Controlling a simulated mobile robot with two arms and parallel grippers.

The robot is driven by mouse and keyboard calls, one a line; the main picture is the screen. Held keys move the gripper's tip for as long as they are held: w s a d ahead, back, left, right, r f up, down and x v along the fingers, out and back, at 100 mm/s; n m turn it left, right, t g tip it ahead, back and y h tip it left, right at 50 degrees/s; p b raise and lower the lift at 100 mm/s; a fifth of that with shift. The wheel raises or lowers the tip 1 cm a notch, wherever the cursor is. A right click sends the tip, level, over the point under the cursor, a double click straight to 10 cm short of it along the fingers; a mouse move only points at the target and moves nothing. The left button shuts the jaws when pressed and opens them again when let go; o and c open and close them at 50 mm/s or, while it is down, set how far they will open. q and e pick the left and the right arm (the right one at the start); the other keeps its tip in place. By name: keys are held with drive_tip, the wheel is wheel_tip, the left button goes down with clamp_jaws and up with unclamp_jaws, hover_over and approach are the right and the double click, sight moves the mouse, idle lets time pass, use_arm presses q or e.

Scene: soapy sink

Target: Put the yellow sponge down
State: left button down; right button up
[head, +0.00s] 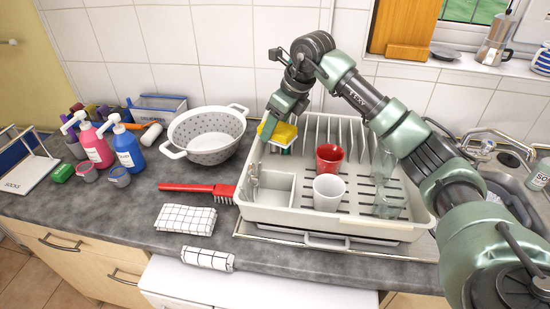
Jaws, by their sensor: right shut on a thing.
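The yellow sponge (285,132) is at the back left corner of the dish rack (338,227). My right gripper (272,127) reaches down from above and is shut on the sponge. The gripper's finger covers part of the sponge's left side. Whether the sponge touches the rack I cannot tell. My left gripper is not in view.
The rack holds a red cup (329,158), a white cup (327,192) and clear glasses. A white colander (208,136) stands left of it. A red brush (200,188) and checked cloths (185,218) lie in front. Bottles (127,147) stand further left. The sink (508,185) is right.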

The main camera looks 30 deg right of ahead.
drive_tip(key=p, duration=0.2)
hover_over(271, 168)
drive_tip(key=s, duration=0.1)
drive_tip(key=f, duration=0.7)
drive_tip(key=shift+s+d+f, duration=0.15)
drive_tip(key=shift+d+f, duration=0.1)
drive_tip(key=shift+d, duration=0.05)
drive_tip(key=shift+f, duration=0.2)
wheel_tip(271, 168, down, 4)
drive_tip(key=shift+f+p, duration=0.25)
drive_tip(key=shift+p, duration=0.1)
drive_tip(key=o, duration=1.2)
drive_tip(key=shift+f, duration=0.1)
